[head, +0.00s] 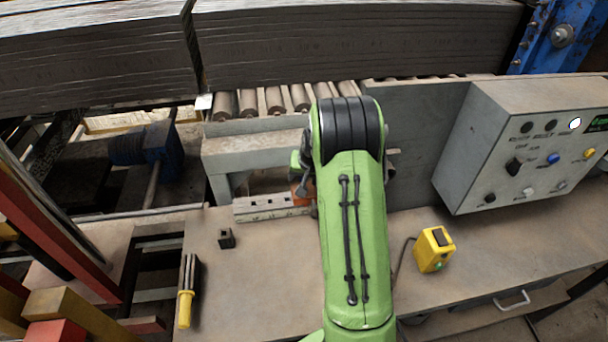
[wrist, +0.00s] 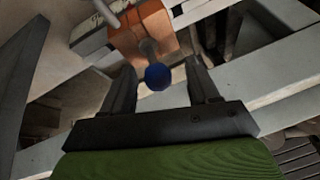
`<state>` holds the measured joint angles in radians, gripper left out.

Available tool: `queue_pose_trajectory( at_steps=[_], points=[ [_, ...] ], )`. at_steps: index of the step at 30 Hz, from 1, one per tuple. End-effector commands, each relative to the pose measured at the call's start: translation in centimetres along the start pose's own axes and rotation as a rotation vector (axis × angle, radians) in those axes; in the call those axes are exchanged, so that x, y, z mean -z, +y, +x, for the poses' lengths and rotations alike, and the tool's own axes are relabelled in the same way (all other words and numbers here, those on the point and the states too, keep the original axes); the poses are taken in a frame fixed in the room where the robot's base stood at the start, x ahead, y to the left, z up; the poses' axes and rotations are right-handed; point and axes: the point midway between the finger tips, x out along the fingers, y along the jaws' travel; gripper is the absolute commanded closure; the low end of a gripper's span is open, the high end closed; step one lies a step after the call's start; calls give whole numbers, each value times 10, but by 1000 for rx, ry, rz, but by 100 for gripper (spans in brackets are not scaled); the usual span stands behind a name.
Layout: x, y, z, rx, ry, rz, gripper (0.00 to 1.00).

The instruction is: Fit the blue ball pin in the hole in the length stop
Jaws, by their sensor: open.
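In the wrist view, the blue ball pin (wrist: 157,77) shows its round blue head, with a grey shank running from it to the orange length stop (wrist: 150,38). The shank's end meets the orange block; I cannot tell how deep it sits in the hole. My gripper (wrist: 158,72) is open, with one finger on each side of the blue ball and a visible gap to each. In the head view, a bit of the orange stop (head: 301,194) shows left of my green arm. The pin and my fingers are hidden there behind the arm.
A marked pale rail (head: 262,208) lies beside the stop. A grey control box (head: 545,140) stands at right, with a yellow switch box (head: 433,249) on the bench. A small dark block (head: 226,238) and a yellow-handled tool (head: 187,295) lie left. The bench between is clear.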

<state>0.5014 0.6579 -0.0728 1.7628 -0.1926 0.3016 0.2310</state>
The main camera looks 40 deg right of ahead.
Motion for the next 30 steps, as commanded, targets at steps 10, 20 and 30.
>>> queue_pose_trajectory(
  at_steps=[10,20,30],
  points=[
    [2,0,-74,0,6,1,40],
    [1,0,-149,0,2,1,40],
    [0,0,-157,0,-1,0,40]
  ],
)
